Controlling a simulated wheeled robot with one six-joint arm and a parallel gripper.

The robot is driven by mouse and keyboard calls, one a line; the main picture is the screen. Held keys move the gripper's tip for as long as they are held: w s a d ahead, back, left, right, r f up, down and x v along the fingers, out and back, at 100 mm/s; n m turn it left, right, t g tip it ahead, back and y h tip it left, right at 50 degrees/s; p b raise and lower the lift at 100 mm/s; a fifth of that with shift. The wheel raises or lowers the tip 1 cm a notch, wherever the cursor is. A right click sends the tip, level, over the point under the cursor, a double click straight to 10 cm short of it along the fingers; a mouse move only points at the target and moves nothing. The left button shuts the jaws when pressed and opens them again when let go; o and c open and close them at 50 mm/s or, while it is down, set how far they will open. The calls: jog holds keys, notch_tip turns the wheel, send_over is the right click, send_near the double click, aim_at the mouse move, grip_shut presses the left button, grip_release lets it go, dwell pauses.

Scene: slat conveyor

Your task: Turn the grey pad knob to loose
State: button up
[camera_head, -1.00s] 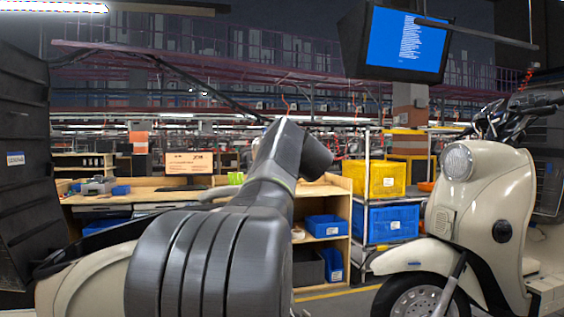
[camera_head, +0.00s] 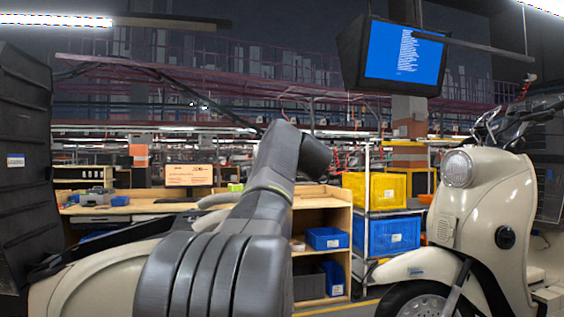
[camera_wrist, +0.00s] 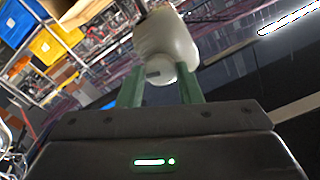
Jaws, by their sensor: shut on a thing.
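In the wrist view, the two green fingers of my gripper (camera_wrist: 159,69) are shut on a small pale round knob (camera_wrist: 160,75) with a short dark mark on its face. A larger pale, rounded body (camera_wrist: 166,38) sits directly beyond the knob. Much of the knob's sides is hidden by the fingers. I cannot read its turned position. In the head view, my dark arm fills the lower middle and hides the gripper and the knob. A pale curved piece (camera_head: 212,219) shows just left of the arm.
A cream scooter (camera_head: 478,215) stands at the right, and part of another cream body (camera_head: 85,278) is at lower left. Behind are a wooden bench (camera_head: 135,206), yellow bin (camera_head: 376,191) and blue bin (camera_head: 390,235). A monitor (camera_head: 405,55) hangs above.

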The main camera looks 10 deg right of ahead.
jog(key=shift+n+b, duration=0.35)
jog(key=shift+n, duration=0.35)
dwell(0.7)
dwell(0.4)
jog(key=o, duration=1)
jog(key=s, duration=0.9)
jog(key=s+b, duration=0.1)
jog(key=s, duration=0.4)
jog(key=shift+d, duration=0.25)
jog(key=shift+w, duration=0.2)
jog(key=w, duration=0.9)
jog(key=w+p, duration=0.1)
jog(key=w, duration=0.3)
jog(key=shift+w+a, duration=0.25)
jog(key=shift+w, duration=0.05)
